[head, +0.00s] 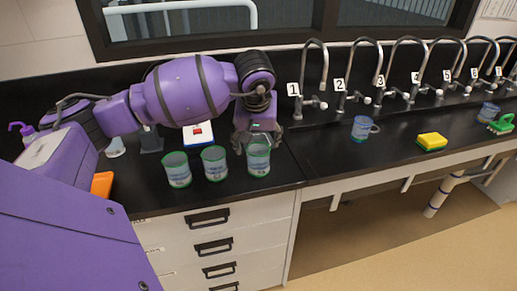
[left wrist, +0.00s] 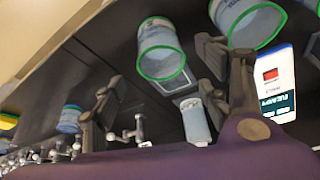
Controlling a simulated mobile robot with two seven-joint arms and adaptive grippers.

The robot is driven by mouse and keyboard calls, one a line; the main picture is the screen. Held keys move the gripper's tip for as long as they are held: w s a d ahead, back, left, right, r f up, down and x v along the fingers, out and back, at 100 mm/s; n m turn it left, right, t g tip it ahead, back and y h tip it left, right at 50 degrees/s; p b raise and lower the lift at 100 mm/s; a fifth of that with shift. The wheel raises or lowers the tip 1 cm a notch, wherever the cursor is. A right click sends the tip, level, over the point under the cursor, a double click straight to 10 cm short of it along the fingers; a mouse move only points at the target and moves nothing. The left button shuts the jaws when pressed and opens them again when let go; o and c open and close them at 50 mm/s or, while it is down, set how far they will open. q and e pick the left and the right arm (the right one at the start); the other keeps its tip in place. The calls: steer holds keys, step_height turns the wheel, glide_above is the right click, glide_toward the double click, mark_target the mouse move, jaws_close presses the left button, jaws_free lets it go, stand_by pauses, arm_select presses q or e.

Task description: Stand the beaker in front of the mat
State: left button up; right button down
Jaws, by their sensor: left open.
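Three clear beakers with green rims stand in a row near the counter's front edge: the left one (head: 178,170), the middle one (head: 215,163) and the right one (head: 258,160). My left gripper (head: 257,138) is open, low over the counter just behind the right beaker. In the left wrist view this beaker (left wrist: 160,48) shows beyond the spread fingers, and the middle beaker (left wrist: 250,22) is beside it. I cannot tell whether a finger touches the right beaker. A grey flat patch (left wrist: 178,84) shows by it; I cannot tell if it is the mat.
A white device with a red display (head: 198,133) stands behind the beakers. Numbered taps (head: 322,80) line the back. A blue-rimmed mug (head: 362,128), a yellow-green sponge (head: 432,141) and a green brush (head: 500,124) lie to the right. The counter right of the beakers is clear.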

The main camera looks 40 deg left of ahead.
arm_select(q)
steer(key=v, duration=0.5)
steer(key=s+d+f+n+g+h, duration=0.2)
steer(key=s+d+f+h, duration=0.2)
steer(key=d+f, duration=0.35)
steer(key=s+d+f+n+g+h, duration=0.1)
steer(key=s+d+f+h, duration=0.25)
steer(key=d+f, duration=0.4)
steer(key=s+d+r+n+t+h, duration=0.1)
steer(key=s+d+n+h, duration=0.2)
steer(key=d+n+h, duration=0.4)
steer(key=s+d+r+n+t+h, duration=0.1)
steer(key=s+d+n+h, duration=0.25)
steer(key=d+n, duration=0.5)
steer(key=s+a+f+n+t+y, duration=0.2)
steer(key=a+f+n+t+y, duration=0.5)
steer(key=n, duration=1)
steer(key=s+a+f+n+t+y, duration=0.1)
steer(key=a+f+n+t+y, duration=0.6)
steer(key=n, duration=1)
steer(key=s+a+f+n+g+y, duration=0.1)
steer(key=s+a+f+n+g, duration=0.1)
steer(key=s+f+n+g, duration=0.6)
steer(key=s+f+n, duration=0.5)
steer(key=s+f, duration=0.2)
steer(key=s, duration=0.3)
steer(key=shift+s+a+f+g+y, duration=0.3)
steer(key=shift+s+f+g, duration=0.1)
